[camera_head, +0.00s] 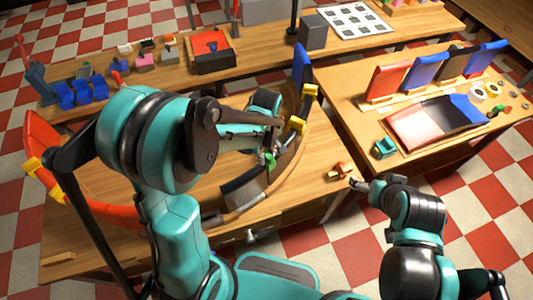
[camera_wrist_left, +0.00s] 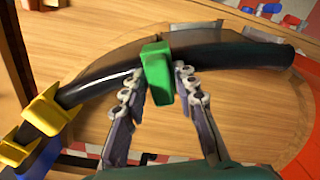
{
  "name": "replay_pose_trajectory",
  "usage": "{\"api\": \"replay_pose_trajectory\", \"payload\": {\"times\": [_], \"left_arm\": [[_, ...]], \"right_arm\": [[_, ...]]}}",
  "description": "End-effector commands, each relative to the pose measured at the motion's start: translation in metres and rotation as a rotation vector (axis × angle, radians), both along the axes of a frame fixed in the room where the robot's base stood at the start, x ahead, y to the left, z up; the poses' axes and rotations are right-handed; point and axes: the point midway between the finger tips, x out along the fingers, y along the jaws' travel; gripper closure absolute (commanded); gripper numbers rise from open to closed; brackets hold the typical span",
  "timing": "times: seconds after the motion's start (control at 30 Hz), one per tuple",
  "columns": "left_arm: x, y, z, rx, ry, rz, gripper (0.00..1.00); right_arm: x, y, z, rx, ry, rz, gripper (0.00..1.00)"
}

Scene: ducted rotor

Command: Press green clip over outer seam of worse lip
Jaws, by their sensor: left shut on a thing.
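The green clip (camera_wrist_left: 157,68) is between my left gripper's fingertips (camera_wrist_left: 160,92). Its top lies across the black curved lip (camera_wrist_left: 218,48) at a joint between two pieces, and its body hangs down on the near side. I cannot tell whether it is fully seated. In the head view the green clip (camera_head: 270,161) is partly hidden by my left gripper (camera_head: 272,148), above the dark lip section (camera_head: 245,187) of the ring. My right gripper (camera_head: 356,184) is near the table's right front edge, and its jaw opening is unclear.
Yellow clips (camera_wrist_left: 45,108) sit on the lip to the left in the wrist view. A red lip section (camera_head: 40,135) stands at the ring's left. A small orange-brown piece (camera_head: 339,172) lies near my right gripper. The right table (camera_head: 350,95) holds colored panels.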

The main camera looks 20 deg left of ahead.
Motion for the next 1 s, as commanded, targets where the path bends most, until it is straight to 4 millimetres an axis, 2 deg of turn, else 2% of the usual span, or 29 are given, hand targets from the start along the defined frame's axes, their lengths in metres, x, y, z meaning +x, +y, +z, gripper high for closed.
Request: {"api": "replay_pose_trajectory", "payload": {"times": [0.87,0.9,0.97,1.0], "left_arm": [[-0.0001,-0.0002,-0.0062,-0.001,0.001,0.0,0.98],[-0.0001,-0.0002,-0.0056,-0.001,0.001,0.0,0.61],[-0.0001,-0.0002,-0.0054,0.0,0.0,0.0,0.47],[-0.0001,-0.0002,-0.0054,0.0,0.0,0.0,0.47]], "right_arm": [[0.0,0.0,-0.0062,0.0,0.0,0.0,0.17],[0.0001,0.0,-0.0056,0.0,0.0,0.0,0.17],[0.0,0.0,-0.0054,0.0,0.0,0.0,0.17],[0.0,0.0,-0.0054,0.0,0.0,0.0,0.17]]}}
